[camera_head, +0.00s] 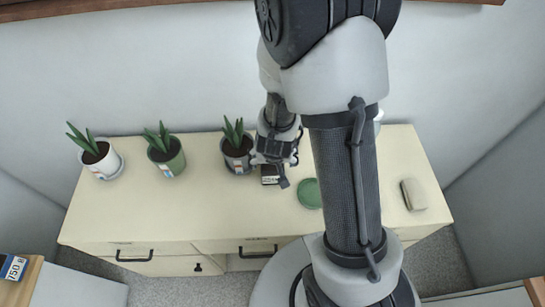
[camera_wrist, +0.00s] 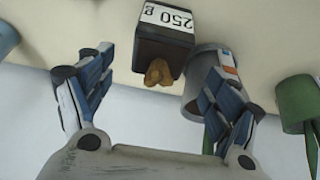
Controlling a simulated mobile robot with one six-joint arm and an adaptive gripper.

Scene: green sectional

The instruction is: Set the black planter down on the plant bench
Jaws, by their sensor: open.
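In the wrist view the gripper's two fingers (camera_wrist: 155,88) are spread to either side of the planter, with gaps visible. The planter appears to rest on the cream bench top, though its base contact is hard to see.
A dark grey pot (camera_head: 237,158) stands close left of my gripper. A green pot (camera_head: 170,160) and a white pot (camera_head: 103,163) stand further left. A green disc (camera_head: 309,193) lies to the right, and a beige block (camera_head: 413,194) near the right end. The bench's front left is clear.

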